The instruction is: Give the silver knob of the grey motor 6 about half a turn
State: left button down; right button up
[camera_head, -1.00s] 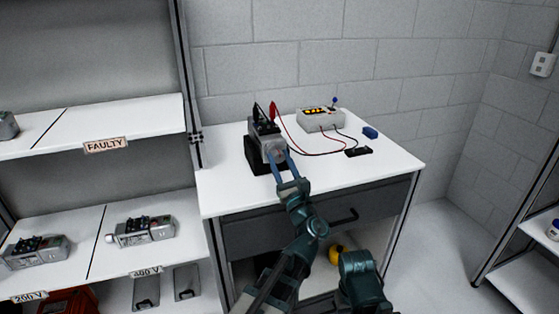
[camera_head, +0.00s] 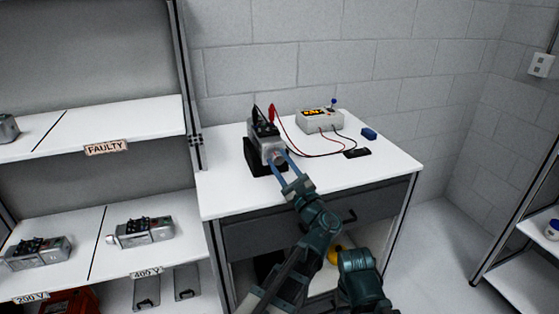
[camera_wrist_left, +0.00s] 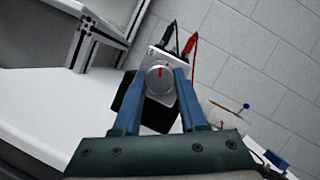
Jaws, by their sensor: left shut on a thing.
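The grey motor (camera_head: 262,143) stands in a black holder (camera_head: 252,160) on the white table, with a black and a red clip on its top. Its silver knob (camera_wrist_left: 159,79), with a red mark pointing up in the left wrist view, faces my left gripper. My left gripper (camera_wrist_left: 160,80) has its blue fingers shut on either side of the knob; in the head view the gripper (camera_head: 280,158) reaches it from the front. My right arm (camera_head: 360,280) shows at the bottom, but its fingers are not visible.
A grey meter box (camera_head: 320,120) with an orange display, a blue block (camera_head: 369,134) and a black probe (camera_head: 357,152) lie on the table (camera_head: 225,190). Red and black wires run from the clips. Shelves with more motors (camera_head: 146,231) stand at the left.

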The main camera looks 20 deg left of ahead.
pick_arm(q)
jog(key=n, duration=0.1)
jog(key=n+g+p, duration=0.1)
jog(key=n, duration=0.1)
jog(key=n+g+p, duration=0.1)
jog(key=n, duration=0.1)
jog(key=shift+w+d+r+y, duration=0.1)
jog(key=shift+r+y, duration=0.15)
jog(key=shift+y, duration=0.15)
jog(key=n+g+p, duration=0.2)
jog(key=n, duration=0.2)
jog(key=shift+r, duration=0.1)
jog(key=n+g+h+p, duration=0.1)
jog(key=n+p, duration=0.2)
jog(key=n, duration=0.1)
jog(key=shift+n+g+h+p, duration=0.4)
jog(key=shift+n+h+p, duration=0.3)
jog(key=shift+n+p, duration=0.75)
jog(key=shift+n, duration=0.25)
jog(key=shift+c, duration=2.2)
grip_release()
jog(key=shift+s, duration=0.2)
